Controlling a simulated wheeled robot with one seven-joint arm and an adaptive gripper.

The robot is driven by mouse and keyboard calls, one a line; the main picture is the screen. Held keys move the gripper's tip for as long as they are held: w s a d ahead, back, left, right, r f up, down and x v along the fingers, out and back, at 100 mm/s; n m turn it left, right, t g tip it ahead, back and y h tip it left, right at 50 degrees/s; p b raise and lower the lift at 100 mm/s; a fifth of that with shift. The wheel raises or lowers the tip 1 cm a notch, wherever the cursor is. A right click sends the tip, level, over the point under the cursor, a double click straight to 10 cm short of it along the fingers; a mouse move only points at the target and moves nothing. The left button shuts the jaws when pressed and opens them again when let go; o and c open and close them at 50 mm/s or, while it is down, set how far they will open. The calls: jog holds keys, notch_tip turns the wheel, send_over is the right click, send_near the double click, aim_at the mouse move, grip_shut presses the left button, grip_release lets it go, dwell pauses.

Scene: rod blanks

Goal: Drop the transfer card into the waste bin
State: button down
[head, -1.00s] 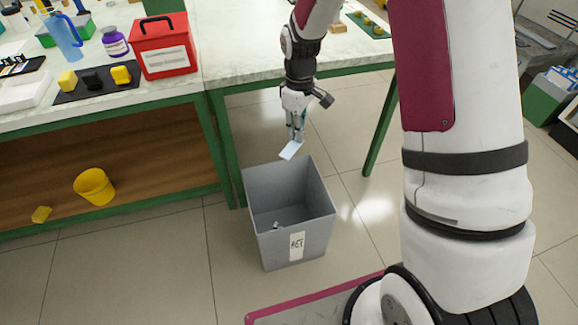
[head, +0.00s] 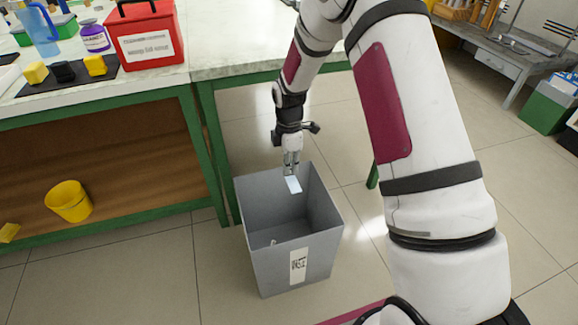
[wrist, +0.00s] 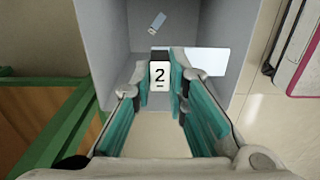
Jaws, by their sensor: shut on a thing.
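The waste bin (head: 262,265) is a grey open-topped box with a label on its front, standing on the floor. My gripper (head: 291,172) points down at the bin's far side, shut on the pale transfer card (head: 293,185). In the wrist view the card (wrist: 208,62) sticks out to the right of the teal-padded fingers (wrist: 162,85), with the bin's grey inside (wrist: 115,35) behind it. A white piece marked "2" with a black top (wrist: 160,75) shows between the fingers; I cannot tell whether it belongs to the card.
A small pale object (head: 274,242) lies in the bin, also in the wrist view (wrist: 157,22). Green-framed benches (head: 215,150) stand behind and left of the bin. A yellow bucket (head: 68,201) sits on the lower shelf.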

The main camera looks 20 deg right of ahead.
aim_at(289, 177)
jog(key=shift+f+b, duration=1.8)
jog(key=shift+f, duration=0.95)
jog(key=c, duration=1.5)
grip_release()
notch_tip(289, 177, up, 12)
jog(key=shift+f, duration=0.1)
